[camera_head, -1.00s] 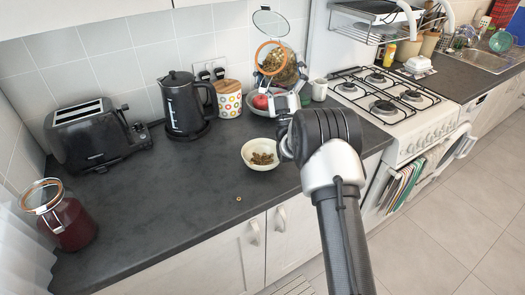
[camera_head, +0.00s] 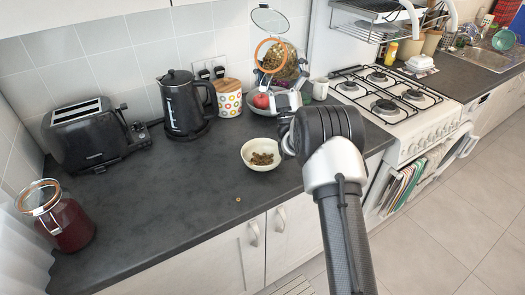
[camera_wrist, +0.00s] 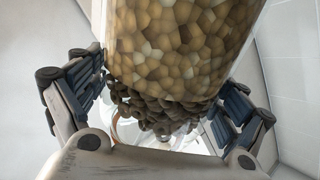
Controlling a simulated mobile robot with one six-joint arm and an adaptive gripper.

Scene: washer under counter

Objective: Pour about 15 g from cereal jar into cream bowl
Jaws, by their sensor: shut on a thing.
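The cereal jar (camera_head: 283,62) is a clear jar with an orange ring at its mouth and its lid (camera_head: 270,19) swung open. It is tilted above the counter, up and behind the bowl. My gripper (camera_head: 283,98) is shut on it. In the wrist view the jar (camera_wrist: 180,40) fills the middle between my gripper's two padded fingers (camera_wrist: 160,105), with cereal rings heaped toward the mouth end. The cream bowl (camera_head: 247,150) sits on the dark counter, left of my wrist, with some brown cereal (camera_head: 262,158) in it. I cannot tell whether any cereal is falling.
A bowl with a red apple (camera_head: 262,100) stands behind the cream bowl. A spotted canister (camera_head: 229,98), black kettle (camera_head: 186,105) and toaster (camera_head: 85,132) line the wall. A red jar (camera_head: 66,222) stands at left. One loose piece (camera_head: 238,199) lies on clear counter.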

